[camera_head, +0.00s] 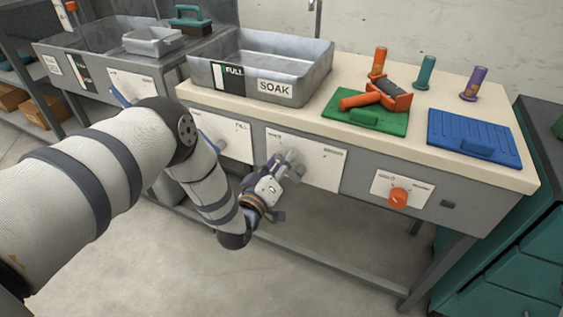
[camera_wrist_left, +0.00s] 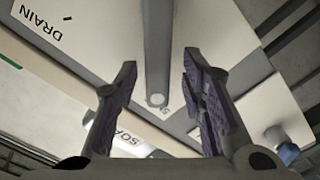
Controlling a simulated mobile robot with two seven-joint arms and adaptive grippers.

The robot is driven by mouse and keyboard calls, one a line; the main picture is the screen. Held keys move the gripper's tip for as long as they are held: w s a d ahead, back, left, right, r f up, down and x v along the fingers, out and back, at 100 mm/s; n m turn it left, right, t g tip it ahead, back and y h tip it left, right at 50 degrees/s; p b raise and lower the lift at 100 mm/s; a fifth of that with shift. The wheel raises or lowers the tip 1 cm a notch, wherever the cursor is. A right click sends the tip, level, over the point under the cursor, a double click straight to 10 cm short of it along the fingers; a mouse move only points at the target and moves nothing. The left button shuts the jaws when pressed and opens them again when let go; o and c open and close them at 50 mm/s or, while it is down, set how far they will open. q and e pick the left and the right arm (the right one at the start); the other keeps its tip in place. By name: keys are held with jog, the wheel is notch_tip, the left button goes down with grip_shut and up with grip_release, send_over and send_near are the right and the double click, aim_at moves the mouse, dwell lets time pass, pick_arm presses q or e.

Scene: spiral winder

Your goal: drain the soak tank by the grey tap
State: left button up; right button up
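The soak tank (camera_head: 318,72) is a grey metal basin on the bench, marked SOAK, with a FULL strip on its front. The grey tap (camera_wrist_left: 157,45) is a straight grey lever in front of a white panel lettered DRAIN in the left wrist view. That panel (camera_head: 325,165) is on the bench front below the tank. My left gripper (camera_head: 280,172) is at this panel, partly covering the tap in the head view. Its two purple-padded fingers (camera_wrist_left: 159,68) are open on either side of the lever, with visible gaps. My right gripper is out of view.
A blue-handled tap (camera_wrist_left: 288,152) is beside the gripper in the left wrist view. An orange knob (camera_head: 399,197) is further right on the bench front. A green tray (camera_head: 385,122) and a blue ridged board (camera_head: 490,133) lie on the bench top. Open floor lies below.

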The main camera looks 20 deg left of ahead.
pick_arm(q)
jog(key=s, duration=1.2)
jog(key=shift+a, duration=0.2)
dwell(0.5)
jog(key=s+d+f+m+g+h+p, duration=0.1)
jog(key=s+d+f+m+g+p, duration=0.1)
jog(key=s+f+g, duration=0.55)
jog(key=s+d+f+m+g+p, duration=0.1)
jog(key=s+f+m+g, duration=0.2)
jog(key=s, duration=0.7)
jog(key=s+a+r+m+g, duration=0.1)
jog(key=s+g, duration=0.4)
jog(key=s, duration=0.6)
jog(key=s+a+r+m+g+y+p, duration=0.1)
jog(key=s+r+g, duration=0.2)
jog(key=s, duration=0.9)
jog(key=shift+a+m+g+y, duration=0.3)
jog(key=shift+m+g, duration=0.1)
jog(key=shift+g, duration=0.65)
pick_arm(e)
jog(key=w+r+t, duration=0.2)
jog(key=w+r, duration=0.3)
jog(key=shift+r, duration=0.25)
